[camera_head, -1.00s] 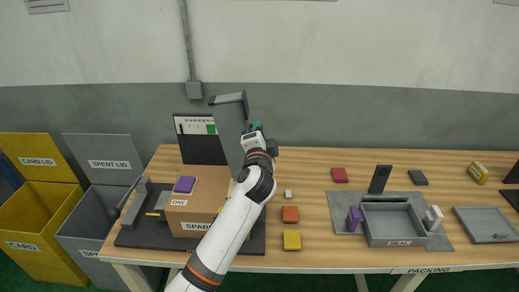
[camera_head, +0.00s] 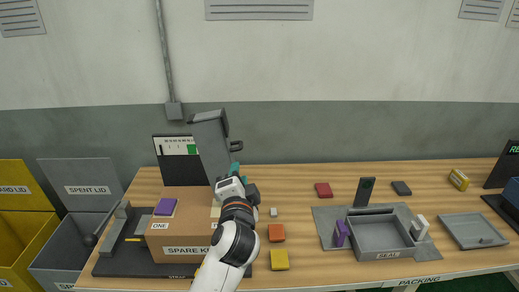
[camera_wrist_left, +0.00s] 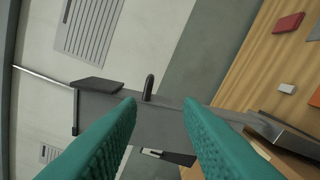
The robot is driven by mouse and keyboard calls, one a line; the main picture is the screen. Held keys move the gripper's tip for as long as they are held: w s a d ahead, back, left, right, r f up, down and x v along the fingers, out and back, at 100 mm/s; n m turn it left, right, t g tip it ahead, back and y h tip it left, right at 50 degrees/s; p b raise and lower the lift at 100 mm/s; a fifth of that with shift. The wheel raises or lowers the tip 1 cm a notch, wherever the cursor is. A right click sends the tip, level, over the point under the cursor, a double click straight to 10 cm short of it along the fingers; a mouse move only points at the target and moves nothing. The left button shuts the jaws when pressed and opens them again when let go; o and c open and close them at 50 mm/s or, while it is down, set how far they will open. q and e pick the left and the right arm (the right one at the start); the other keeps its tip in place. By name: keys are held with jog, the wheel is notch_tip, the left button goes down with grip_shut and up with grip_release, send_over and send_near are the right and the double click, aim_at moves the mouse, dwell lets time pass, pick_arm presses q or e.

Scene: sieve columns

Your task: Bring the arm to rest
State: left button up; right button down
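My left gripper (camera_head: 235,169) is in front of the upright grey panel (camera_head: 213,150) of the workstation at the left of the table. In the left wrist view the teal fingers of my left gripper (camera_wrist_left: 160,104) are spread apart with nothing held between them. The grey panel (camera_wrist_left: 165,118) and its dark hooked handle (camera_wrist_left: 149,87) show beyond the fingertips, apart from them as far as I can tell. The handle also shows in the head view (camera_head: 236,146). My left arm hides part of the cardboard box (camera_head: 185,237). My right gripper is not in view.
A purple block (camera_head: 166,207) lies on the box. Loose red (camera_head: 323,190), orange (camera_head: 277,233) and yellow (camera_head: 280,260) blocks lie right of my arm. A grey tray (camera_head: 380,236) stands further right. Open bins (camera_head: 75,248) stand at the left.

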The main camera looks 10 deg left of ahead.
pick_arm(q)
jog(key=s+a+f+n+g+h, duration=0.1)
jog(key=s+a+f+n+g, duration=0.15)
jog(key=s+f, duration=0.55)
jog(key=s+a+f+n+g+h, duration=0.15)
jog(key=s+f+g, duration=0.3)
jog(key=f, duration=0.45)
jog(key=s+a+f+n+g+h, duration=0.1)
jog(key=s+f+n+g, duration=0.2)
jog(key=s, duration=0.7)
jog(key=s+f+n+g+h, duration=0.1)
jog(key=s+f+n+g, duration=0.3)
jog(key=s, duration=0.7)
notch_tip(320, 180, down, 28)
jog(key=m, duration=0.3)
jog(key=s+a+f+g+b, duration=0.1)
jog(key=s+a+f+g, duration=0.1)
jog(key=s+f, duration=1.4)
jog(key=shift+s+a+f, duration=0.4)
jog(key=shift+s, duration=0.2)
